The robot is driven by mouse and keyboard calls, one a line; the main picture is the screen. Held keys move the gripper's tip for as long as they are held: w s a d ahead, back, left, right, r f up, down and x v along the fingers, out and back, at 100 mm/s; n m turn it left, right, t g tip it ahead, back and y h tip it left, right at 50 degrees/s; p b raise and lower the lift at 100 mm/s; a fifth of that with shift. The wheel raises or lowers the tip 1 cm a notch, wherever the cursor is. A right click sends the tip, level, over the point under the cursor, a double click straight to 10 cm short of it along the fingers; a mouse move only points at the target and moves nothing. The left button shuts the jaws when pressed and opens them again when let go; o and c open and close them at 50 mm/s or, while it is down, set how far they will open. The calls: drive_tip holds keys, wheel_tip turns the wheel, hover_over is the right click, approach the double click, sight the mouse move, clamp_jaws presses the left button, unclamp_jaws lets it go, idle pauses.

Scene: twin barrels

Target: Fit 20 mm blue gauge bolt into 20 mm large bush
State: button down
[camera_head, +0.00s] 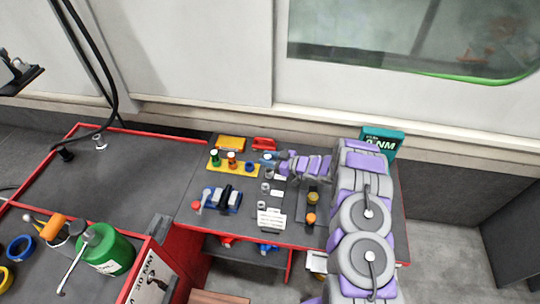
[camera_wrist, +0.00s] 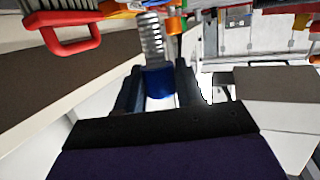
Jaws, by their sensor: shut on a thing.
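My gripper (camera_wrist: 157,84) is shut on the blue head of a bolt (camera_wrist: 158,82). The bolt's silver threaded shank (camera_wrist: 151,38) points away from the wrist, between and beyond the fingers. In the head view, my gripper (camera_head: 276,156) is over the far middle of the dark bench, with a small blue spot of the bolt at its tip. Several small grey bushes (camera_head: 268,174) stand in a column just nearer than the gripper, beside white labels. The labels are too small to read, so I cannot tell which bush is the 20 mm large one.
A yellow rack (camera_head: 245,168) with green and orange-headed bolts stands left of my gripper. A blue and black block (camera_head: 226,198) sits nearer. A teal NM display (camera_head: 383,139) stands right, behind my arm.

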drive_tip(key=shift+d, duration=0.55)
drive_tip(key=shift+a, duration=0.75)
drive_tip(key=shift+d, duration=0.3)
drive_tip(key=shift+a+p, duration=0.1)
drive_tip(key=shift+p, duration=0.45)
drive_tip(key=shift+d, duration=0.25)
drive_tip(key=shift+f, duration=2.15)
